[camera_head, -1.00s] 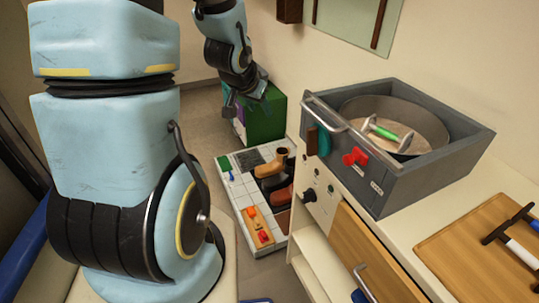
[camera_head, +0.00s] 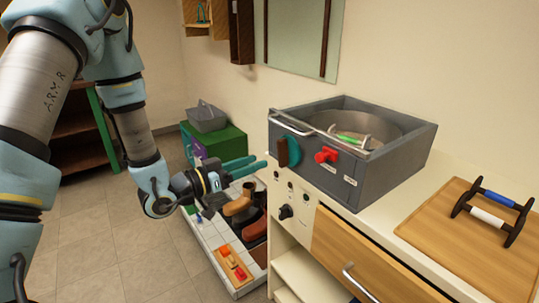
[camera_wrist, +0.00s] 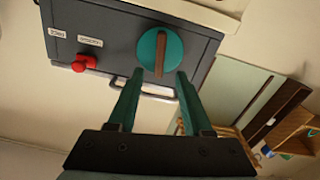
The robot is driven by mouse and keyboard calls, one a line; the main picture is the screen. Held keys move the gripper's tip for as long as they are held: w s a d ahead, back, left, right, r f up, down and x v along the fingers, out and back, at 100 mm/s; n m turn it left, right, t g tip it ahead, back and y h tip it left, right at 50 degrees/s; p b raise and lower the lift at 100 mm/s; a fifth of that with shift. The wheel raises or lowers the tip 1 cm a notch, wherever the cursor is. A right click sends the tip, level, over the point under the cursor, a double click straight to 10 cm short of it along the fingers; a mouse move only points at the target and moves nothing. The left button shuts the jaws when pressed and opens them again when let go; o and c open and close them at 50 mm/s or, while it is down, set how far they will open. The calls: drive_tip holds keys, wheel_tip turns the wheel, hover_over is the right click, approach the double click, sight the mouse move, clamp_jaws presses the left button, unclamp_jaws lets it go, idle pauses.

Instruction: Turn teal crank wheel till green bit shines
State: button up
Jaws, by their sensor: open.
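The teal crank wheel (camera_head: 294,151) is on the front of a grey box, at its left end. A brown bar crosses the wheel. In the wrist view the wheel (camera_wrist: 149,47) shows face-on at the top middle, its bar close to upright in the picture. My gripper (camera_head: 261,162) is open and empty. Its teal fingers point at the wheel from the left and look apart from it. In the wrist view the fingertips (camera_wrist: 160,73) are just below the wheel, one to each side. Small round fittings (camera_head: 291,186) sit on the panel below; I cannot tell if any is lit.
A red knob (camera_head: 326,155) is right of the wheel. A metal rail (camera_head: 290,124) runs along the box's top front edge. A pan with a green-gripped piece (camera_head: 350,139) sits inside. A black knob (camera_head: 286,212) is below. A tiled tray (camera_head: 225,262) with boots lies left of the cabinet.

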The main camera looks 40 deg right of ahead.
sight(278, 154)
drive_tip(key=d, duration=0.2)
drive_tip(key=d+p, duration=0.1)
drive_tip(key=d, duration=0.2)
drive_tip(key=d+p, duration=0.1)
drive_tip(key=d, duration=0.2)
drive_tip(key=shift+s, duration=0.25)
clamp_jaws()
